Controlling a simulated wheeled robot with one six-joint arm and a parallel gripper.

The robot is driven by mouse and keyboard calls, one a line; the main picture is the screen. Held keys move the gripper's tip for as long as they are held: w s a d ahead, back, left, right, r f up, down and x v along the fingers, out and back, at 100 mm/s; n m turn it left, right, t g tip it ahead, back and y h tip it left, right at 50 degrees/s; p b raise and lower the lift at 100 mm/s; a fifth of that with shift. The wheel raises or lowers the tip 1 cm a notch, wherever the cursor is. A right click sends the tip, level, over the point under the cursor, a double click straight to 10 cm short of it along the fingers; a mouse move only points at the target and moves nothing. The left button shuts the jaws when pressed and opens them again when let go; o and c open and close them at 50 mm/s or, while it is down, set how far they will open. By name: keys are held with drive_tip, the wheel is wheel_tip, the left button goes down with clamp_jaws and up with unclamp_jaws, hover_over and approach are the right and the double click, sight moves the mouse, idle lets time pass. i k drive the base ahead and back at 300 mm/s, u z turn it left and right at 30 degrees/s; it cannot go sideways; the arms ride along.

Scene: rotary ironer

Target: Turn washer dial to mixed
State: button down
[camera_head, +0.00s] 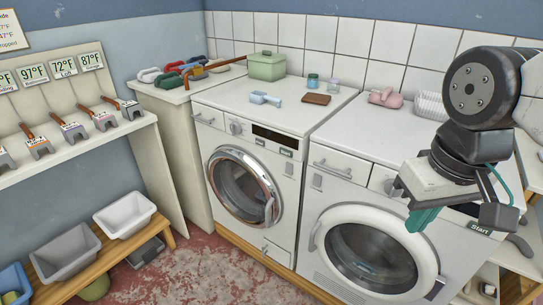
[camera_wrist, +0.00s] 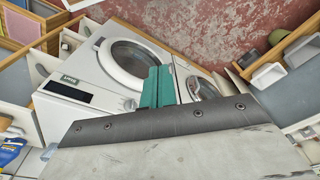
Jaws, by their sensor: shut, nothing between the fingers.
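Two white front-loading machines stand side by side, and I cannot tell by label which is the washer. The left machine (camera_head: 262,205) has a chrome-ringed door and a round dial (camera_head: 236,128) beside a dark display. The right machine (camera_head: 318,235) has a white-ringed door; it shows in the wrist view (camera_wrist: 108,82) with a dark display panel. My gripper (camera_head: 423,217) is in front of the right machine's upper front, its teal fingers shut and empty. The fingers (camera_wrist: 157,86) also show in the wrist view. My gripper covers part of the right machine's control panel. Dial markings are too small to read.
A green box (camera_head: 267,66), two jars, a brown block (camera_head: 316,99) and a pink item (camera_head: 385,97) sit on top. Grey (camera_head: 65,255) and white bins (camera_head: 125,214) sit on a low bench. The floor in front is clear.

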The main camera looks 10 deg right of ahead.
sight(236, 128)
drive_tip(key=u, duration=0.7)
drive_tip(key=i, duration=1.15)
drive_tip(key=z, duration=0.4)
